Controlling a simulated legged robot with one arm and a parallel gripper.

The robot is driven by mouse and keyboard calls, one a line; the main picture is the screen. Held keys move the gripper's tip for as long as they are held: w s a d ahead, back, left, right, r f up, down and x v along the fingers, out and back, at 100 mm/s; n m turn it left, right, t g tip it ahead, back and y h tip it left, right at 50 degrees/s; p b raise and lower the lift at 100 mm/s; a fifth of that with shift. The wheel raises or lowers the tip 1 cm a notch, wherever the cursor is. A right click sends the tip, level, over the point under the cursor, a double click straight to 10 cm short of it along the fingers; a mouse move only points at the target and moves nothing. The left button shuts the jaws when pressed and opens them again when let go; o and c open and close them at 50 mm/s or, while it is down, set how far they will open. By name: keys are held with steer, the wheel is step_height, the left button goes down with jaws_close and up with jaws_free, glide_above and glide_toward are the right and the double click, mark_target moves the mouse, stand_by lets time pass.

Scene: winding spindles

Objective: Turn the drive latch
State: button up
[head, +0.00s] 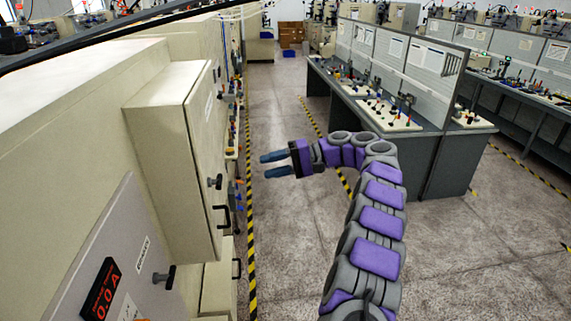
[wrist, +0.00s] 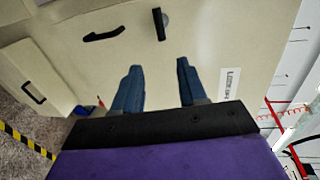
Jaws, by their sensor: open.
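A black latch (head: 215,183) sticks out from the front of the beige cabinet door (head: 202,150) at the left in the head view. It also shows at the top of the wrist view (wrist: 160,24), beside a round grey fitting. A second black latch (head: 164,277) sits on the grey panel nearer to me; I cannot tell which one is the drive latch. My gripper (head: 265,165) is open and empty, with its blue fingers pointing towards the cabinet. In the wrist view the two fingers (wrist: 159,68) are spread below the latch, apart from it.
A black pull handle (head: 222,216) is on the same door, below the latch. A red digital display (head: 100,290) is on the near panel. A workbench (head: 375,110) with small tools stands to the right. The floor between yellow-black stripes is clear.

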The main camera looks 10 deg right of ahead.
steer(key=shift+d+r, duration=0.2)
steer(key=shift+d, duration=0.75)
steer(key=shift+d+r, duration=0.2)
steer(key=shift+d, duration=0.75)
steer(key=shift+s, duration=0.1)
steer(key=s+a+f+g+h+b, duration=0.1)
steer(key=s+a+f+h+b, duration=0.35)
steer(key=s, duration=0.75)
steer(key=s+a+f+g+h+b, duration=0.2)
steer(key=s+a+f+b, duration=0.5)
steer(key=s, duration=0.4)
steer(key=s+d+f+h+b, duration=0.4)
steer(key=s+f, duration=0.6)
steer(key=s, duration=0.4)
steer(key=s+d+f+h+b, duration=0.5)
steer(key=s+d+f+b, duration=0.2)
steer(key=s, duration=0.7)
step_height(320, 180, down, 4)
steer(key=shift+s+d+f+n+t, duration=0.2)
steer(key=shift+s+d+n+t, duration=0.1)
steer(key=shift+d, duration=0.9)
